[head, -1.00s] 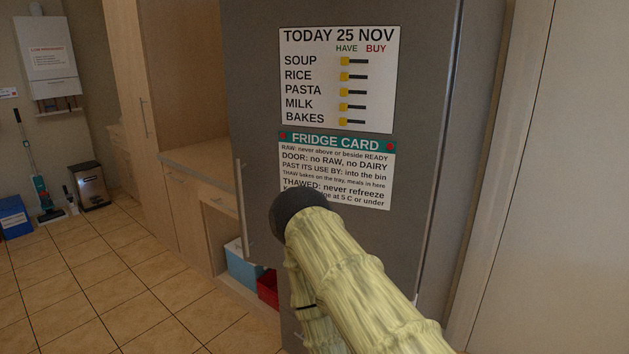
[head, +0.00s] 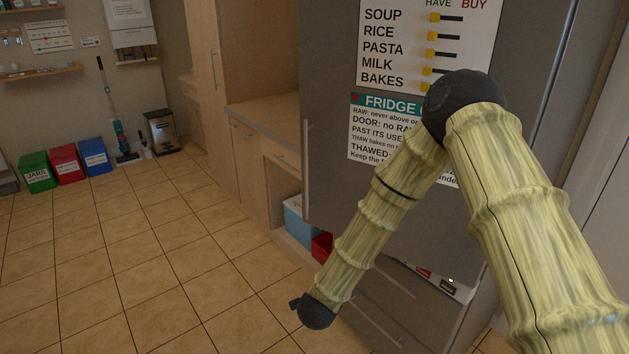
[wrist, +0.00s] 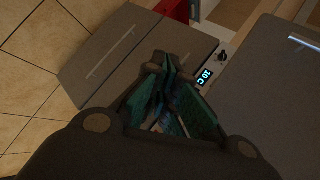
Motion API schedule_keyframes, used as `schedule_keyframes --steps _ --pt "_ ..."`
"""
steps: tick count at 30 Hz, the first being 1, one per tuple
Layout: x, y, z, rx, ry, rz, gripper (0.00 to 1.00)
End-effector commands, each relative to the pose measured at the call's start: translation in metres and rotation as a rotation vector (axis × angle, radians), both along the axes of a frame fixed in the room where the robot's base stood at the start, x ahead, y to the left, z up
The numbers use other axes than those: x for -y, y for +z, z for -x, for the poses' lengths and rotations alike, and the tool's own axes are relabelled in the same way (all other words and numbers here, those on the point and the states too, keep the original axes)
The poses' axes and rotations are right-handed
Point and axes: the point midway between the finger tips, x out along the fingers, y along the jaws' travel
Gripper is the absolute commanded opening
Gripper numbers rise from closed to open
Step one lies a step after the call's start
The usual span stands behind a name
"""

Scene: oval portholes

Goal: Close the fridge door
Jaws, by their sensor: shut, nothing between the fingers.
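The grey fridge door (head: 335,190) stands right of centre in the head view, with a vertical bar handle (head: 306,180) along its left edge. In the wrist view the door (wrist: 270,90) fills the right side, with its handle (wrist: 304,42) at the top right. A lit control strip (wrist: 205,76) runs beside the door's lower edge, and a grey drawer front (wrist: 120,50) lies beyond it. I cannot tell whether a gap is left behind the door. My gripper (wrist: 165,65) is shut and empty in front of the fridge. The head view does not clearly show it.
My arm covers part of the fridge front. Left of the fridge are a wooden counter (head: 268,115), a blue box (head: 296,220) and a red box (head: 322,246). Green (head: 38,173), red and blue bins stand at the back left. The tiled floor (head: 150,260) is clear.

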Motion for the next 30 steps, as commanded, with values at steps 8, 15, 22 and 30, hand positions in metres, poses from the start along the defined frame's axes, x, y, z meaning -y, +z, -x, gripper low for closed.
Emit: schedule_keyframes --steps 8,15,22,30 --pt "-0.056 0.188 -0.1 0.386 -0.619 -0.549 0.0" --pt "-0.087 0.323 -0.121 0.606 -1.041 -0.98 0.0" --pt "-0.099 0.379 -0.118 0.684 -1.225 -1.166 0.0" --pt "-0.089 0.373 -0.133 0.69 -1.246 -1.182 0.0"
